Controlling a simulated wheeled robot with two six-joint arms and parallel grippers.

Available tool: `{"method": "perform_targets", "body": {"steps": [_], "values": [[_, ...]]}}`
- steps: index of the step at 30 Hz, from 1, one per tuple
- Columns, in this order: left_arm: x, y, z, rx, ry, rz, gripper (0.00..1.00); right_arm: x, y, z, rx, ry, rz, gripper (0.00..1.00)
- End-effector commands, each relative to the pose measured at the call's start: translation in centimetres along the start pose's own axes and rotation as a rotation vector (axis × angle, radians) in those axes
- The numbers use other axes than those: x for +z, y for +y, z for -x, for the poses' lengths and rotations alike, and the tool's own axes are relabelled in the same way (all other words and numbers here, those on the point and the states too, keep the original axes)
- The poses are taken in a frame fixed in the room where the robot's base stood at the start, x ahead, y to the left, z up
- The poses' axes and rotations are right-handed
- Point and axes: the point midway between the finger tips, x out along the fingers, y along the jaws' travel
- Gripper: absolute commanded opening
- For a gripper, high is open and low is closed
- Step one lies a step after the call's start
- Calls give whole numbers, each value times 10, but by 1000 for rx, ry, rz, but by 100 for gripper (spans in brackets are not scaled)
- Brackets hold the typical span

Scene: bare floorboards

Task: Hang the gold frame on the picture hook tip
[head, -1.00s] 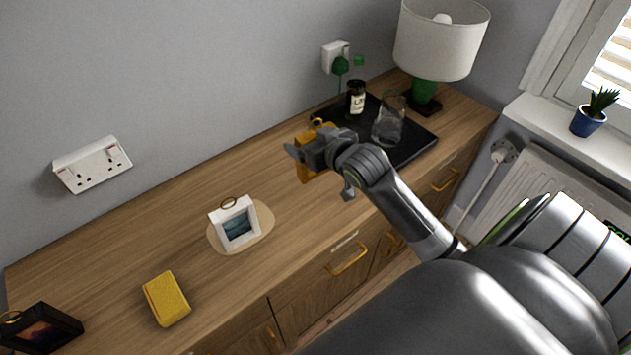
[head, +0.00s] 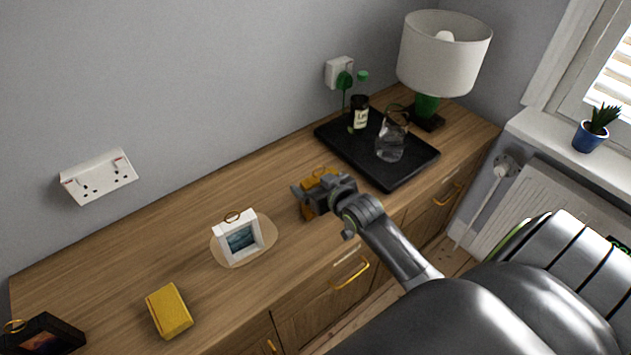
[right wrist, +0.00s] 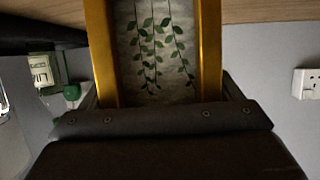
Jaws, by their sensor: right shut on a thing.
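My right gripper (head: 312,194) is shut on the gold frame (head: 319,179), above the wooden cabinet top and left of the black tray. The gripper hides much of the frame in the head view. In the right wrist view, the gold frame (right wrist: 208,50) shows two gold side rails around a pale picture with green hanging leaves. The dark gripper (right wrist: 155,118) covers its lower end. No picture hook can be seen in either view. My left gripper is not in view.
A white frame (head: 251,222) stands on a round pale mat (head: 226,254). A yellow block (head: 169,311) and a black frame (head: 62,327) are at left. The black tray (head: 350,150) holds a bottle (head: 360,114) and a glass jug (head: 390,150). A lamp (head: 444,60) stands behind. The wall carries a socket (head: 98,177).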

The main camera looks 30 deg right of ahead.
Motion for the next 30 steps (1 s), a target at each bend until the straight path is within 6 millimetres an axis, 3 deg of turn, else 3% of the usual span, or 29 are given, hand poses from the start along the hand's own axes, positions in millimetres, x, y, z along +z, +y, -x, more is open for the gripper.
{"method": "perform_targets", "body": {"steps": [4, 5, 8, 20, 30], "values": [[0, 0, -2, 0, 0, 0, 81, 4, 0, -2, 0, 1, 0, 57], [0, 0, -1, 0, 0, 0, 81, 3, 0, -2, 0, 0, 0, 89], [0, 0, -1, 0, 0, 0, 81, 3, 0, -1, 0, 0, 0, 100], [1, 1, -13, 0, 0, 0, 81, 6, 0, -3, 0, 1, 2, 100], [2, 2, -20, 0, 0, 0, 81, 3, -4, 50, 0, 0, 2, 100]]}}
